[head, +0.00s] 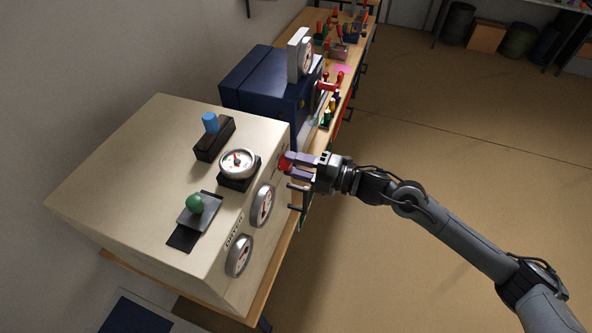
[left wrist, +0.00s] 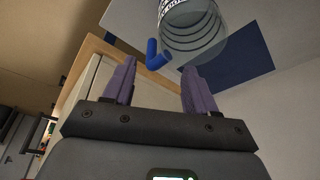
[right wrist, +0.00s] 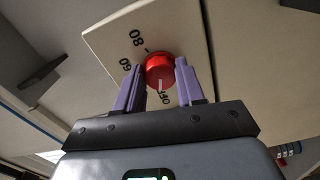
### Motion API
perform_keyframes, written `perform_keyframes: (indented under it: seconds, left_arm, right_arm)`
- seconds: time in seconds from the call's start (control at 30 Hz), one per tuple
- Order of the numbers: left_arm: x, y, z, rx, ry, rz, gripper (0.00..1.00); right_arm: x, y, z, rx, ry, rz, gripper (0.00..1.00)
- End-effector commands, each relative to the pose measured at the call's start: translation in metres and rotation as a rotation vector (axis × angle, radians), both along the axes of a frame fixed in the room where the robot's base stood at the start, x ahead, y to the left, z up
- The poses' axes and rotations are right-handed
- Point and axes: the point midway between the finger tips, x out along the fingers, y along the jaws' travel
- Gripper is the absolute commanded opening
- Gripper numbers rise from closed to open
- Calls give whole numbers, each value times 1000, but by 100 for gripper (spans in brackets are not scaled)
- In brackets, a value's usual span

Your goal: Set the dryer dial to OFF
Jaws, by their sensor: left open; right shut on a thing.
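The dryer is a large cream box (head: 130,140) on a bench in the head view. Its red dial (head: 284,163) is on the front face near the far corner. My right gripper (head: 290,167) is shut on this dial. My left gripper (left wrist: 156,78) is open and empty in the left wrist view, outside the head view.
Two round gauges (head: 262,205) are on the dryer's front. A dial gauge (head: 237,163), a blue-knobbed block (head: 214,138) and a green-knobbed slide (head: 194,204) are on top. A blue machine (head: 260,80) stands beyond. A clear ringed vessel (left wrist: 193,30) is near my left gripper. The floor is open at right.

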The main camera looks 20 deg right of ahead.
Motion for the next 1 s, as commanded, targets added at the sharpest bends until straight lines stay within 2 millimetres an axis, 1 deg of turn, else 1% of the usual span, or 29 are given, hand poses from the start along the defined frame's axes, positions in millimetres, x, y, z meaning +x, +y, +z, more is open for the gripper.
perform_keyframes:
  seconds: [0.03, 0.3, 0.8, 0.83, 0.9, 1.0]
  left_arm:
    - [0, 0, -6, 1, 0, -1, 57]
    - [0, 0, -14, 0, 0, 0, 57]
    - [0, -3, -15, -13, 0, 8, 57]
    - [0, -3, -15, -13, 0, 8, 57]
    - [0, -3, -15, -13, 0, 8, 57]
    - [0, -3, -15, -12, 1, 8, 57]
  right_arm:
    - [0, 0, -3, -17, -19, 1, 8]
    - [0, 0, 0, -77, -84, 0, 8]
    - [0, 0, 1, -90, -98, 0, 8]
    - [0, 0, 1, -90, -98, 0, 40]
    - [0, 0, 1, -90, -98, 0, 50]
    - [0, 0, 1, -89, -98, 0, 63]
